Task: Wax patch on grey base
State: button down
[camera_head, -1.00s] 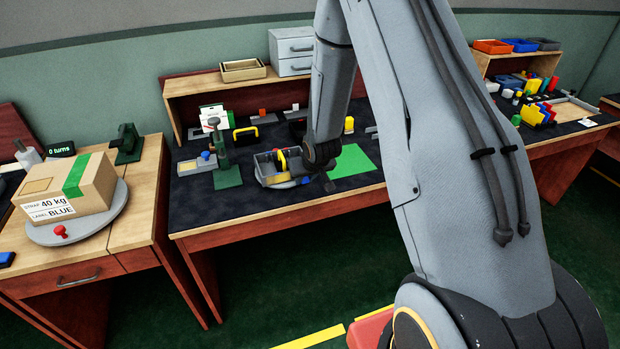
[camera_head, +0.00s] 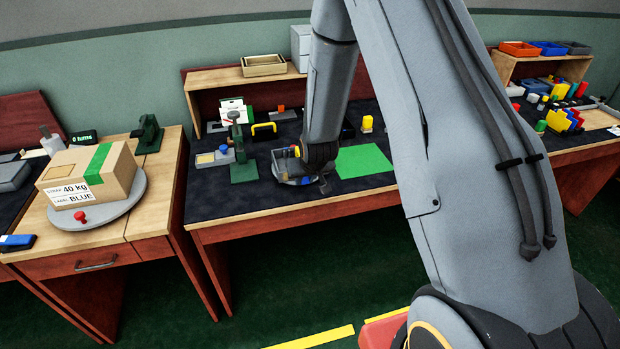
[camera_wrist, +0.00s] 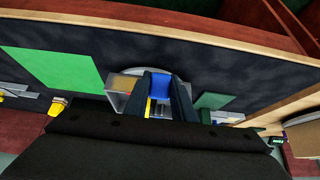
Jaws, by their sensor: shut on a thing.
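My gripper (camera_wrist: 163,98) points down at the grey divided tray (camera_wrist: 122,84), with its fingers shut on a small blue block (camera_wrist: 161,88). The head view shows the gripper (camera_head: 322,182) at the right side of the same tray (camera_head: 284,167), where my arm hides part of it. I cannot tell whether the block touches the tray. A tan square patch (camera_head: 205,158) lies on a low grey base (camera_head: 221,161) at the left of the bench, with a blue part beside it. Whether this patch is wax is not clear.
A green stand (camera_head: 243,170) is between the grey base and the tray. A green mat (camera_head: 365,162) lies flat and clear to the right. A yellow-handled black item (camera_head: 263,130) is behind. A carton (camera_head: 90,175) sits on a turntable on the left bench.

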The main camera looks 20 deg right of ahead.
jog(key=shift+w+a+p, duration=0.1)
jog(key=shift+a+p, duration=0.35)
jog(key=shift+a, duration=2.55)
jog(key=s+p, duration=0.1)
jog(key=s, duration=0.5)
jog(key=s+p, duration=0.1)
jog(key=s, duration=0.2)
jog(key=shift+w, duration=0.1)
jog(key=shift+w+b, duration=0.85)
jog(key=shift+w, duration=3.1)
jog(key=shift+w, duration=0.4)
